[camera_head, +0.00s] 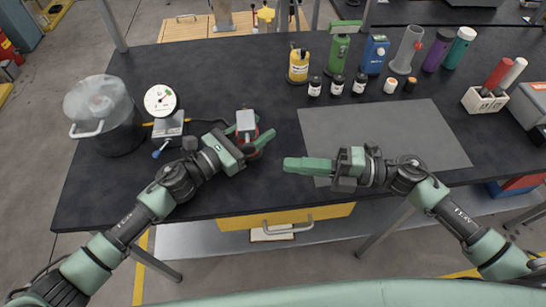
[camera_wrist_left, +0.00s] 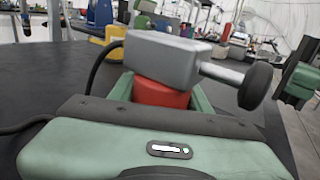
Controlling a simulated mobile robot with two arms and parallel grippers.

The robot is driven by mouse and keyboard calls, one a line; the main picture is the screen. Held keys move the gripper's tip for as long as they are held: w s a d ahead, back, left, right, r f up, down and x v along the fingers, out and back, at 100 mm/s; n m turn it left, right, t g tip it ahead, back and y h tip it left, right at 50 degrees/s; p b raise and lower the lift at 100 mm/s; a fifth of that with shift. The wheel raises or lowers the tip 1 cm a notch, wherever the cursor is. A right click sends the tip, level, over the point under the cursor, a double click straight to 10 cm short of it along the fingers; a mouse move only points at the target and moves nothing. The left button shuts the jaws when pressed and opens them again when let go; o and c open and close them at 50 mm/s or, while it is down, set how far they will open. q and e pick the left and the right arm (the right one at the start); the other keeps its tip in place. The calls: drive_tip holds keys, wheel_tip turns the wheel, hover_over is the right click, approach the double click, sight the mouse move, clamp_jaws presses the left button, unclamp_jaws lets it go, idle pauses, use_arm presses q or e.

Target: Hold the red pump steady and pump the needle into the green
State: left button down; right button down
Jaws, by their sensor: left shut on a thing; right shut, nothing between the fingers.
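The red pump (camera_head: 245,119) stands near the table's front middle, with a grey block on top. In the left wrist view its red body (camera_wrist_left: 160,93) sits between green fingers, and a metal lever with a black knob (camera_wrist_left: 255,86) sticks out to the right. My left gripper (camera_head: 252,139) is shut on the pump body. A round white dial gauge (camera_head: 160,100) stands left of the pump on a grey base; its needle and any green zone are too small to read. My right gripper (camera_head: 288,164) is shut and empty, right of the pump and apart from it.
A lidded pot (camera_head: 104,118) stands at the left. A grey mat (camera_head: 385,130) lies to the right, largely bare. Bottles and small jars (camera_head: 337,85) stand behind it. A white holder (camera_head: 484,104) is at the far right. A yellow drawer (camera_head: 285,217) is below the front edge.

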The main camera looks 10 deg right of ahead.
drive_tip(key=shift+v, duration=1.3)
use_arm(q)
drive_tip(key=shift+a, duration=0.1)
drive_tip(key=c, duration=0.6)
unclamp_jaws()
drive_tip(key=shift+r, duration=0.1)
